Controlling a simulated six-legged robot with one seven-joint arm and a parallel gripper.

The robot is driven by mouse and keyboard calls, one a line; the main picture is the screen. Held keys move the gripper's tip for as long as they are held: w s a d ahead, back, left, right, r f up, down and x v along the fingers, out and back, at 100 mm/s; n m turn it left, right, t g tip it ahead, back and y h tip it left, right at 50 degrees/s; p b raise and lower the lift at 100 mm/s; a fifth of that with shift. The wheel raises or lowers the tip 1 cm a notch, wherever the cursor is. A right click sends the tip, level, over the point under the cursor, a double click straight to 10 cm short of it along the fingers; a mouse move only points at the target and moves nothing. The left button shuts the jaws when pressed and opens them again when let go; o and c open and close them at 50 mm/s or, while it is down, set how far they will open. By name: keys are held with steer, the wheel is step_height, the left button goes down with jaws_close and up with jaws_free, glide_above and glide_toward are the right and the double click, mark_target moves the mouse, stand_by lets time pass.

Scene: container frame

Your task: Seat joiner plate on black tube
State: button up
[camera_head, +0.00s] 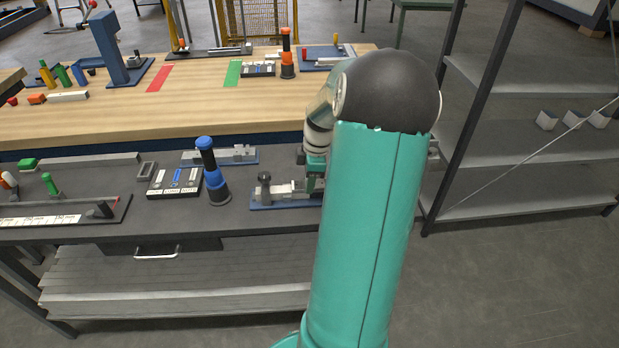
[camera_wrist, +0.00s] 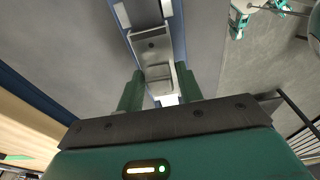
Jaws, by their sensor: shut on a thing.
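In the wrist view, the green fingers of my gripper (camera_wrist: 160,88) are closed about a grey metal piece with a hole, which looks like the joiner plate (camera_wrist: 153,47). The piece is over a blue-based fixture with pale blocks. In the head view, my arm hides the gripper's fingertips and the held piece; the wrist is at the right end of the blue-based fixture (camera_head: 285,203) on the grey bench. I cannot make out the black tube for certain in either view, nor whether the plate touches it.
Left of the fixture on the grey bench stand a black-and-blue post (camera_head: 212,172) and a dark box with labelled keys (camera_head: 175,181). Another blue-based fixture (camera_head: 220,156) lies behind. A wooden table (camera_head: 200,110) is beyond, and a metal shelf (camera_head: 530,200) stands at the right.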

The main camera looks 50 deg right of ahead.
steer(key=shift+f, duration=0.4)
steer(key=o, duration=1.7)
steer(key=shift+c, duration=0.2)
steer(key=shift+r, duration=3.45)
